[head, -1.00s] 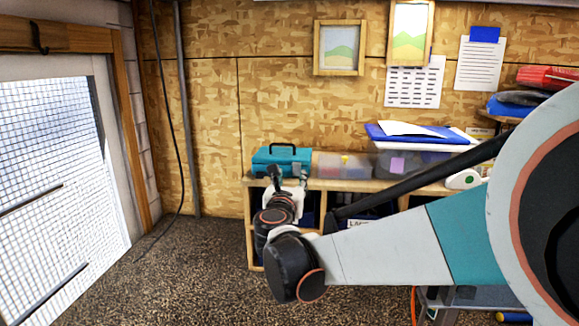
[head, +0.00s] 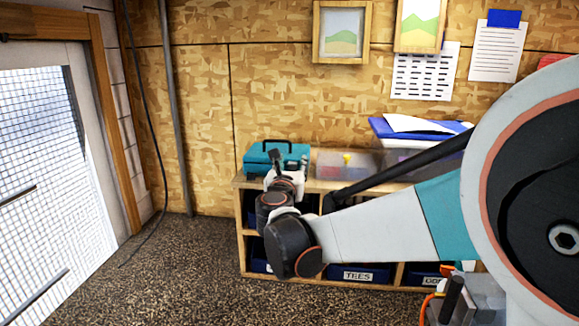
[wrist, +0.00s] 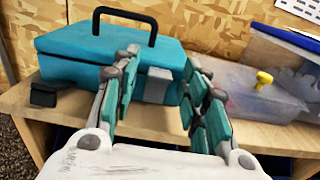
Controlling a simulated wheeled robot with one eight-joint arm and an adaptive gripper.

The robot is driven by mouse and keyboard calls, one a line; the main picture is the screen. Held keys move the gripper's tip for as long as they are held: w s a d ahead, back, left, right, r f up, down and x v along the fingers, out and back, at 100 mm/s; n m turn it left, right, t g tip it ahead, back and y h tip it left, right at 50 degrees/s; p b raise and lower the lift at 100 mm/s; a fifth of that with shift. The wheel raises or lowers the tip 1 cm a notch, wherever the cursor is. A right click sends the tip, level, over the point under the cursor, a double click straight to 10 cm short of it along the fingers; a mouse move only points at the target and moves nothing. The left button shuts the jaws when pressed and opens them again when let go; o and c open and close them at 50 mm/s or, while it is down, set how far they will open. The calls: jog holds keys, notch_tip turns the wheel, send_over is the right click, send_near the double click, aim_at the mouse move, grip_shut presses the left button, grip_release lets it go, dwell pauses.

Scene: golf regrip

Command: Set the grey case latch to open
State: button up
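The teal case (wrist: 75,70) with a black handle (wrist: 125,17) sits on a wooden shelf top; it also shows in the head view (head: 255,160). The grey latch (wrist: 157,86) hangs on the case's front face, right of its middle in the wrist view. A black latch-like piece (wrist: 48,93) sticks out at the front left. My gripper (wrist: 162,60) is open and empty, its two fingers appearing on either side of the grey latch. I cannot tell whether either finger touches it. In the head view my gripper (head: 286,168) partly covers the case front and hides the latch.
A clear bin (head: 345,164) with a yellow knob-like piece (wrist: 264,78) stands right of the case. The wooden shelf unit (head: 242,225) holds labelled bins, one marked TEES (head: 357,275). A board wall stands behind. Open floor (head: 180,270) lies to the left.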

grip_shut()
jog(key=shift+f+b, duration=0.2)
jog(key=shift+b, duration=0.1)
jog(key=t+b, duration=0.1)
jog(key=b, duration=0.1)
jog(key=s+f+t+b, duration=0.1)
jog(key=t+b, duration=0.1)
jog(key=shift+a+f+h, duration=0.1)
jog(key=shift+h, duration=0.2)
jog(key=t+b, duration=0.1)
jog(key=b, duration=0.1)
jog(key=t+b, duration=0.1)
jog(key=shift+s+f+t+h+b, duration=0.3)
jog(key=shift+f+t+b, duration=0.05)
jog(key=shift+f+t, duration=0.05)
jog(key=shift+a, duration=0.1)
jog(key=shift+r, duration=0.1)
jog(key=shift+o, duration=1)
grip_release()
